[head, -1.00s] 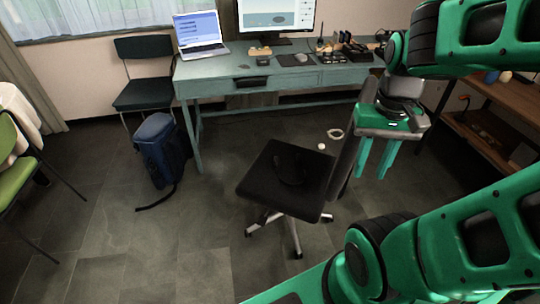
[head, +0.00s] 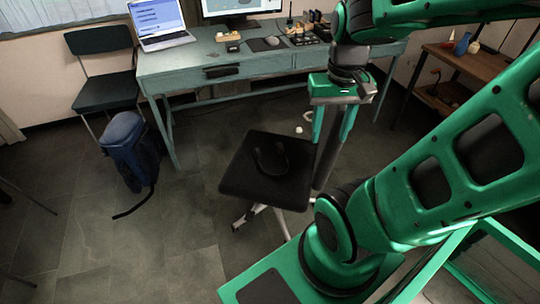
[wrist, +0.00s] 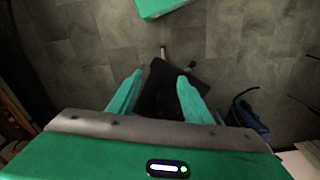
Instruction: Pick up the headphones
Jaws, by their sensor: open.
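The black headphones (head: 270,158) lie on the dark seat of the office chair (head: 250,186). They are hard to make out against the seat, and only a dark curved band shows. My gripper (head: 332,132) is open and empty, with its green fingers pointing down. In the head view it appears to the right of the headphones, in front of the chair's backrest, and apart from them. In the wrist view my gripper (wrist: 160,76) has the dark chair seat (wrist: 158,94) below and between its fingers. The headphones are too dark to pick out surely there.
A grey-green desk (head: 190,62) with a laptop (head: 160,22) and monitor stands behind the chair. A blue backpack (head: 130,150) and a black chair (head: 104,78) are at the left. Wooden shelves (head: 470,62) stand at the right.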

